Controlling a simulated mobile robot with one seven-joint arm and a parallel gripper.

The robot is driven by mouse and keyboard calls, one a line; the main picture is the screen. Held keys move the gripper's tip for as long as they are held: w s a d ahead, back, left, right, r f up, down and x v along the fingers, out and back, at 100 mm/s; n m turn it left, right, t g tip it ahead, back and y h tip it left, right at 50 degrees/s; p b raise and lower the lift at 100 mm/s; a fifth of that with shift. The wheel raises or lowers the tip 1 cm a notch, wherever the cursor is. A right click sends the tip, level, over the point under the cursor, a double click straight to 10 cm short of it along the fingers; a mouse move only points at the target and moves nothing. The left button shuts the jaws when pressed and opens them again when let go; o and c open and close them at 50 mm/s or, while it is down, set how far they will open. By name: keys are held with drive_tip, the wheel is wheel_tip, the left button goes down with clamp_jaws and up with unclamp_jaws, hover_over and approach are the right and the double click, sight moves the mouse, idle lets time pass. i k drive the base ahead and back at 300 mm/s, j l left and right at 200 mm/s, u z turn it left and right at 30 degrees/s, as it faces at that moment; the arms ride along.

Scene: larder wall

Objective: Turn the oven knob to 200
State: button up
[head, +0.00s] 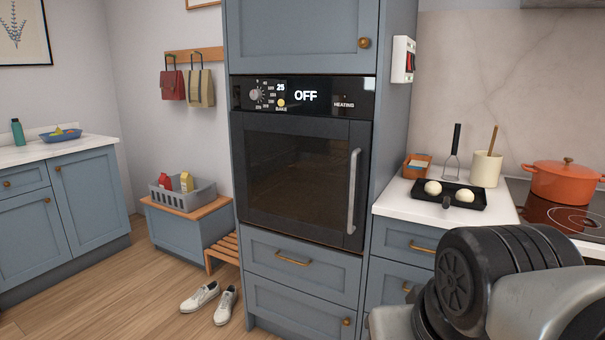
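The built-in oven (302,165) sits in a tall blue cabinet in the middle of the head view, with its dark glass door shut. The oven knob (257,95) is a small round dial at the left of the black control panel, ringed by tiny numbers too small to read surely. The display (306,96) reads OFF, with a small 25 to its left. A small yellowish round button or light sits just right of the knob. My arm fills the lower right corner, well away from the knob. My gripper's fingers do not show.
The oven's vertical handle (353,191) stands out at the door's right side. Shoes (201,297) and a low bench (221,246) are on the floor at left.

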sight(256, 95)
drive_tip(key=i+u, duration=0.1)
drive_tip(key=i, duration=0.6)
drive_tip(key=i+l+u, duration=0.1)
drive_tip(key=i, duration=0.6)
